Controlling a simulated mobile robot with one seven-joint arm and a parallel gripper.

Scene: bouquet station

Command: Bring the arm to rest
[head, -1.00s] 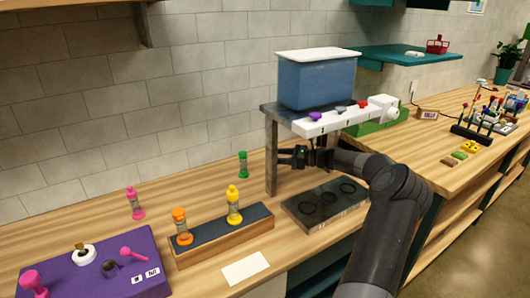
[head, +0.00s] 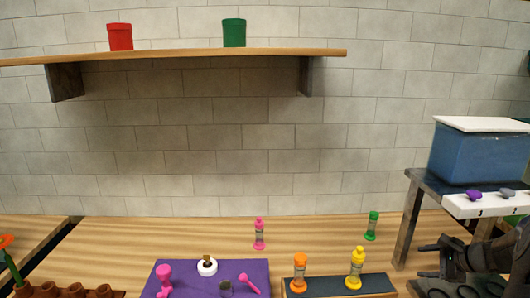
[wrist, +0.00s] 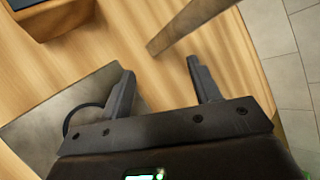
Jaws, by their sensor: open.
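My gripper (head: 440,256) is at the right of the head view, beside the near leg of the dispenser stand and above the dark tray (head: 432,286). In the wrist view, my gripper (wrist: 160,80) has its two fingers apart with nothing between them. The rest of my arm is mostly cut off by the right edge of the head view.
The stand carries a blue tank (head: 478,155) with a white lid. A purple mat (head: 180,283) with pink tools and a dark rack (head: 340,284) with orange and yellow timers lie left of my gripper. A pink timer (head: 259,235) and a green timer (head: 371,226) stand behind.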

